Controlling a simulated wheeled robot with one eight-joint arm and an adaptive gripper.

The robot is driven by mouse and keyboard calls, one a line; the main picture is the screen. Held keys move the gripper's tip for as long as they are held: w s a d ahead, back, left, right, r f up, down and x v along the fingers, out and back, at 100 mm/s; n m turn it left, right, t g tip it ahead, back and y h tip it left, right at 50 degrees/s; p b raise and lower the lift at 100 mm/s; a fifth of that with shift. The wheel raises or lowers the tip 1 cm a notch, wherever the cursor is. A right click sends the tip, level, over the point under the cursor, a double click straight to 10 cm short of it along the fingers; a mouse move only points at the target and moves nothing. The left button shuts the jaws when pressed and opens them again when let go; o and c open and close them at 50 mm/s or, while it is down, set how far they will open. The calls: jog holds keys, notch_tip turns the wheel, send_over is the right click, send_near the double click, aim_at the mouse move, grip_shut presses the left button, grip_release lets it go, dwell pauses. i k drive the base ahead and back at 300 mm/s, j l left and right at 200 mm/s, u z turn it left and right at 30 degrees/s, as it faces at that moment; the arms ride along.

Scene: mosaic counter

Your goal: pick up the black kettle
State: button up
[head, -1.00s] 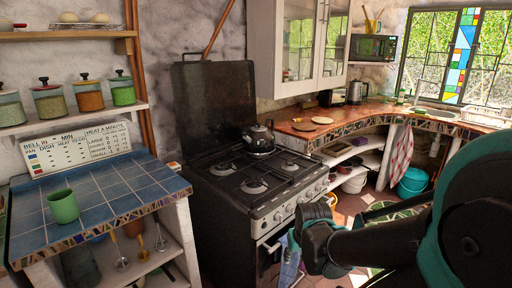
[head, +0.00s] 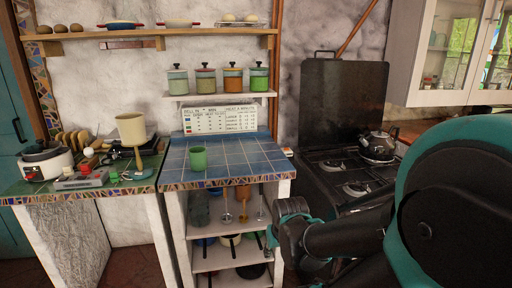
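The black kettle (head: 378,145) stands upright on the back right of the dark stove (head: 318,178), partly near my arm in the picture. Its handle arches over the top. My arm crosses the lower right of the head view, in front of the stove's right side. The end of my arm shows at the lower middle, well below and left of the kettle and apart from it. The fingers of my gripper cannot be made out, so I cannot tell whether it is open or shut.
A blue tiled counter (head: 232,157) with a green cup (head: 198,158) stands left of the stove. Shelves with jars hang above. A raised stove lid (head: 343,100) stands behind the burners.

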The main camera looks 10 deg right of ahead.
aim_at(377, 149)
jog(key=l, duration=2.55)
jog(key=i+u, duration=0.05)
